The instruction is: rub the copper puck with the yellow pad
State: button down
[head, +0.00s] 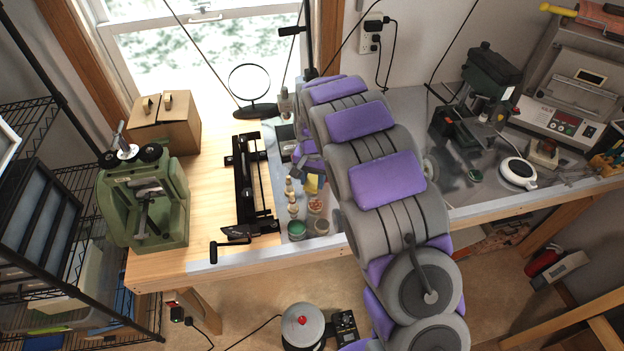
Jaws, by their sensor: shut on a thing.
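My gripper (301,172) is in the head view, left of my arm over the workbench. It is small here and partly hidden by my arm. It is shut on the yellow pad (311,184), which shows as a small yellow patch just below the fingers. A small round reddish-copper thing (315,206), which looks like the copper puck, is just below the pad in the picture, among small bottles and jars. I cannot tell whether pad and puck touch.
Small bottles (293,210) and a green-topped jar (296,230) crowd the puck's left side. A black metal frame (248,190) lies further left. A round mirror (249,80) stands behind. My arm covers the bench to the right.

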aim_at(315, 205)
jog(key=shift+s+d+f+b, duration=0.2)
jog(key=shift+f+b, duration=0.15)
jog(key=shift+b, duration=1.6)
jog(key=shift+s+d+r+b, duration=0.15)
jog(key=shift+b, duration=0.6)
jog(key=shift+f+b, duration=0.95)
jog(key=shift+f, duration=3.1)
jog(key=c, duration=1.1)
grip_release()
grip_shut()
jog(key=shift+f, duration=0.25)
